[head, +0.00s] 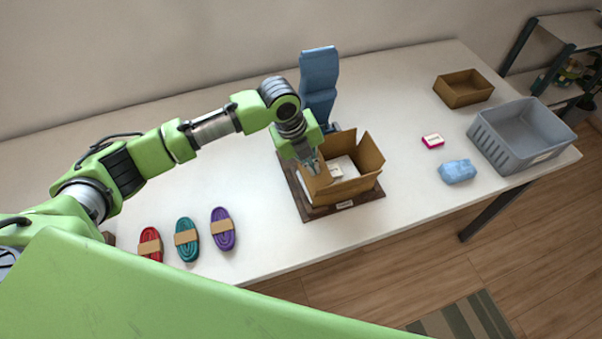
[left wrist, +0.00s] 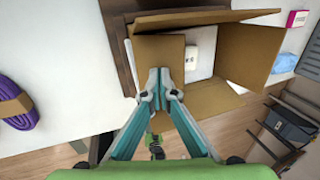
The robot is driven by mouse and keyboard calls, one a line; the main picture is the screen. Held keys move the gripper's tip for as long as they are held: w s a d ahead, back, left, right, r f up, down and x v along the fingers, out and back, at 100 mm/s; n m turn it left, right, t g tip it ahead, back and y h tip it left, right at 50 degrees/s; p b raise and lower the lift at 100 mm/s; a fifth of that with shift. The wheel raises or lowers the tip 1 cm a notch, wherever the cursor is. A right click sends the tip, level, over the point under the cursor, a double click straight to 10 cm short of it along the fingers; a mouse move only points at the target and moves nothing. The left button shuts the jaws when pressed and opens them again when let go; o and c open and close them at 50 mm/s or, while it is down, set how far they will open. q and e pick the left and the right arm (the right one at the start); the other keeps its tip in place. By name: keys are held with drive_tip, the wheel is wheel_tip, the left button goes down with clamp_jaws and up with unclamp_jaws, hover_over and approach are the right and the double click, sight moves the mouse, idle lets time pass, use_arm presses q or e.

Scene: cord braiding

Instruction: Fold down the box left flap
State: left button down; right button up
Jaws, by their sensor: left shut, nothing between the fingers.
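The brown cardboard box (head: 346,187) stands open on a dark board. Its left flap (left wrist: 160,58) leans inward over the left part of the opening in the left wrist view. The right flap (head: 371,154) stands up and splays outward. My left gripper (head: 314,168) is shut and empty at the box's left side. In the left wrist view its fingertips (left wrist: 159,86) are at the near end of the left flap; I cannot tell whether they touch it. A small pale item (left wrist: 191,58) lies inside the box. My right gripper is not in view.
A blue stand (head: 319,78) rises behind the box. Red (head: 150,244), teal (head: 187,240) and purple (head: 222,229) cord bundles lie left. A pink-and-white box (head: 432,141), blue bundle (head: 458,171), grey crate (head: 490,150) and brown tray (head: 464,98) are right.

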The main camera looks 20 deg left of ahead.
use_arm(q)
drive_tip(key=shift+d+f, duration=0.15)
drive_tip(key=shift+w+d+f+b, duration=0.35)
drive_tip(key=shift+w+d+f, duration=0.05)
drive_tip(key=shift+d+f, duration=0.1)
drive_tip(key=shift+f, duration=0.1)
idle(0.3)
drive_tip(key=shift+w+d+f+b, duration=0.1)
drive_tip(key=shift+d+f+b, duration=0.05)
drive_tip(key=shift+f+b, duration=0.2)
drive_tip(key=shift+r+p, duration=0.7)
drive_tip(key=shift+p, duration=0.25)
drive_tip(key=shift+a, duration=0.2)
drive_tip(key=shift+f, duration=0.3)
drive_tip(key=shift+f, duration=0.35)
drive_tip(key=shift+s, duration=0.2)
